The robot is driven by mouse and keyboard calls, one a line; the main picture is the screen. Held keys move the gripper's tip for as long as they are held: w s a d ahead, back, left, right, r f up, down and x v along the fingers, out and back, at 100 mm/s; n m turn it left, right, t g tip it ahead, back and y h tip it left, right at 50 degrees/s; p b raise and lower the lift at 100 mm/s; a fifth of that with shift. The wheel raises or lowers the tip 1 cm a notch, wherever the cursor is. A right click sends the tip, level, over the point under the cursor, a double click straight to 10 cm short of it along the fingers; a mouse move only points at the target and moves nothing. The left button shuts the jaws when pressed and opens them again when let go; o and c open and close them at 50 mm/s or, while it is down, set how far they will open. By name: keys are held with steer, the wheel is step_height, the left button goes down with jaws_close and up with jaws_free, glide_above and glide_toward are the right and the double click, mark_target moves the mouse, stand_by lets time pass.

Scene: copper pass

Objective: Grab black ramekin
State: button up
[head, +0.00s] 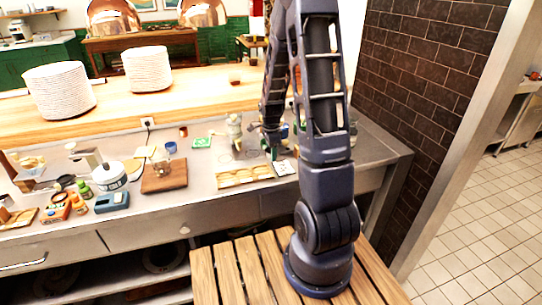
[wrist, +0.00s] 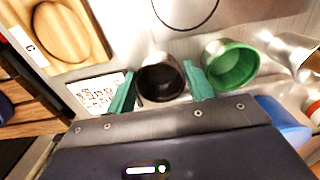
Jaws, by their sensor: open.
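The black ramekin (wrist: 161,78) stands on the metal counter in the wrist view, its dark open mouth facing the camera. My gripper (wrist: 160,88) is open, with one teal finger on each side of the ramekin. The right finger is close to its wall, and a small gap shows at the left finger. I cannot tell whether either finger touches it. In the head view my gripper (head: 271,151) is low over the counter's right part, and I cannot make out the ramekin there.
A green cup (wrist: 230,66) stands close by the right finger, with a metal cup (wrist: 291,54) beyond it. A printed white card (wrist: 97,93) lies left. A wooden board (wrist: 85,22) with round recesses is at upper left. Stacked white plates (head: 147,69) stand on the shelf.

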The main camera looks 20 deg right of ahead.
steer(key=c, duration=0.6)
steer(key=shift+c, duration=0.2)
steer(key=shift+r, duration=0.15)
